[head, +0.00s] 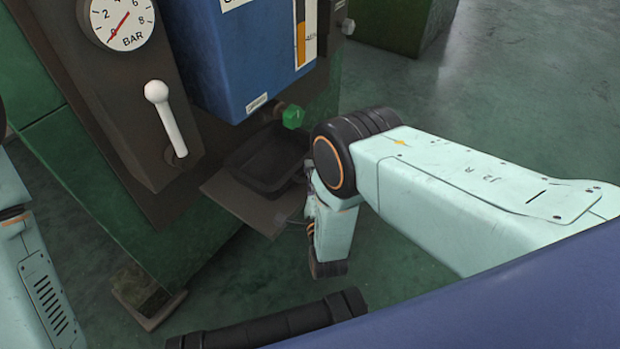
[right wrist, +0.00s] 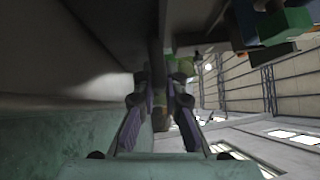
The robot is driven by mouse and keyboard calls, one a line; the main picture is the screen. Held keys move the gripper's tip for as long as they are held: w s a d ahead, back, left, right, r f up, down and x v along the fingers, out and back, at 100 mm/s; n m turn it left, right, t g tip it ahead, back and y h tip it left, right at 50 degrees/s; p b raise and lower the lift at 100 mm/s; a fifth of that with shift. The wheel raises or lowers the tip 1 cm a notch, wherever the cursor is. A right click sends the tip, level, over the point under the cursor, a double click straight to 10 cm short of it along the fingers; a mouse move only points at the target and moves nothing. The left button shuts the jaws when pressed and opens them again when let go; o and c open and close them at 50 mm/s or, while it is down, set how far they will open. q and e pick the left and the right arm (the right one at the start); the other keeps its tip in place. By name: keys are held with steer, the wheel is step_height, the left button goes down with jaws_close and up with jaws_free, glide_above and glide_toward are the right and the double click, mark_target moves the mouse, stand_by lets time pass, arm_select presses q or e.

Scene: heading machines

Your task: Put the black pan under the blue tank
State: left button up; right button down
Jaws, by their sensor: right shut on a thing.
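The black pan (head: 258,163) is a shallow rectangular tray. It appears to sit on a dark shelf plate (head: 240,205) below the blue tank (head: 255,60), partly hidden by the tank and my right arm. My right gripper (head: 308,192) is at the pan's right edge, mostly hidden behind my wrist. In the right wrist view its two fingers (right wrist: 160,108) close around a dark piece, which I take to be the pan's edge. Only a link of my left arm shows at the left; its gripper is out of view.
A green valve knob (head: 292,116) sticks out under the tank, just above the pan. A white-knobbed lever (head: 167,118) and a pressure gauge (head: 122,22) are on the machine panel. The green floor (head: 500,90) at right is clear.

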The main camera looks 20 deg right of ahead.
steer(key=c, duration=1.7)
jaws_free()
steer(key=shift+f, duration=0.1)
